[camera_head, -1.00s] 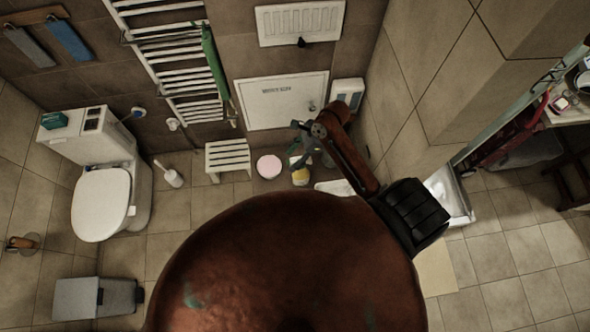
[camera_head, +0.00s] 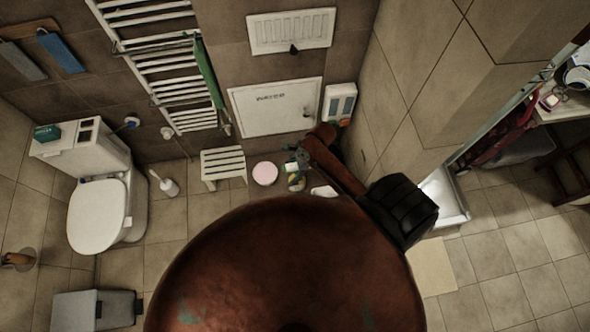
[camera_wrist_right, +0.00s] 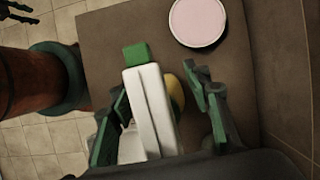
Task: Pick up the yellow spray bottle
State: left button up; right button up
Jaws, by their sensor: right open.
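My right gripper (camera_wrist_right: 160,86) is open, with one green-padded finger on each side of the white top. I cannot tell whether the fingers touch it. Dark prongs (camera_wrist_right: 15,12) at the upper left of the wrist view may be my left gripper; their state is unclear.
A pink round object (camera_head: 265,173) lies just left of the bottle. A white stool (camera_head: 223,163) is farther left. A white object (camera_head: 324,191) is close on the right, near the side wall. A toilet (camera_head: 100,208) and bin (camera_head: 95,309) stand at the left.

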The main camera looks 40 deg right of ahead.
jog(key=shift+s, duration=0.1)
jog(key=c, duration=0.3)
grip_shut()
jog(key=shift+r, duration=0.1)
dwell(0.3)
